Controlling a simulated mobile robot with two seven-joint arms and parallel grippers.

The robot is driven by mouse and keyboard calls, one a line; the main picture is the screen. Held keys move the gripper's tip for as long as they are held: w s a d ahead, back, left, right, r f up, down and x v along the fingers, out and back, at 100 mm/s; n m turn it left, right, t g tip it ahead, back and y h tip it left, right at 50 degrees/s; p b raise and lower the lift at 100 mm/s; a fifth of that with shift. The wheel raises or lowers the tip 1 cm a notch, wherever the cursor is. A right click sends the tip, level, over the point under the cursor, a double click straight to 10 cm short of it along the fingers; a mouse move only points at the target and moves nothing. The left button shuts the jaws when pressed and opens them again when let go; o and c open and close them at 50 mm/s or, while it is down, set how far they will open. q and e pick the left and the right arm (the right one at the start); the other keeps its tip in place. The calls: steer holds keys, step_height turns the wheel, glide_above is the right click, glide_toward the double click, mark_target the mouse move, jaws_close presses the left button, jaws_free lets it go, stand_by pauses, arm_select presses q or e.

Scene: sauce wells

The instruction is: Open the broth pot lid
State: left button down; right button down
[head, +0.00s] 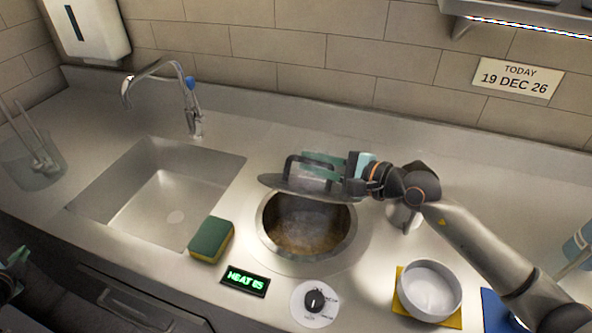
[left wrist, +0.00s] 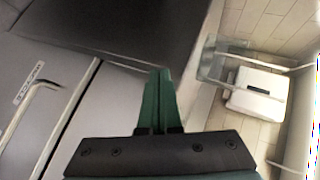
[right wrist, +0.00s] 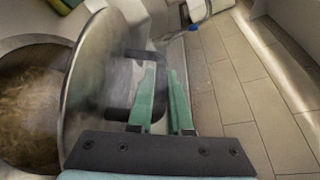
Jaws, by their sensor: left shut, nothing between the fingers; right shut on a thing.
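The broth pot (head: 270,250) is a round well sunk in the counter, with brown broth visible inside. Its metal lid (head: 275,182) is tilted up at the far side of the well, leaving the opening largely uncovered. In the right wrist view the lid (right wrist: 90,75) stands on edge beside the broth. My right gripper (head: 325,163) is shut on the lid's black handle (right wrist: 119,112); the exact contact is partly hidden in the head view. My left gripper (left wrist: 158,75) is shut and empty, away from the pot; it shows at the left edge of the head view (head: 18,258).
A sink (head: 150,190) with a tap (head: 190,100) lies left of the pot. A sponge (head: 210,240), a heat display (head: 245,280) and a knob (head: 315,300) sit near the front. The back counter is clear.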

arm_select(q)
steer(key=w+d+r+m+t, duration=0.1)
steer(key=w+d+r, duration=0.1)
steer(key=w+r, duration=0.1)
steer(key=w+d+r+m+t, duration=0.1)
steer(key=w+d+r, duration=0.4)
steer(key=r, duration=0.2)
steer(key=shift+w+d+r+m+t, duration=0.1)
steer(key=shift+w+d+m+t, duration=0.3)
steer(key=w+d+r+m+t+h, duration=0.1)
steer(key=w+d+r+m, duration=0.15)
steer(key=d, duration=0.35)
steer(key=w+d+r+m+t+h, duration=0.1)
steer(key=w+d+r, duration=0.1)
steer(key=d+r, duration=0.25)
steer(key=m+g+h, duration=0.4)
steer(key=m+h, duration=0.5)
steer(key=m, duration=1.4)
glide_toward(296, 185)
step_height(296, 185, up, 4)
steer(key=shift+m+y, duration=0.25)
steer(key=shift+y, duration=0.05)
steer(key=x, duration=0.9)
steer(key=shift+w+d+f, duration=0.1)
steer(key=shift+w+d, duration=0.05)
steer(key=shift+d, duration=0.2)
steer(key=shift+w, duration=0.1)
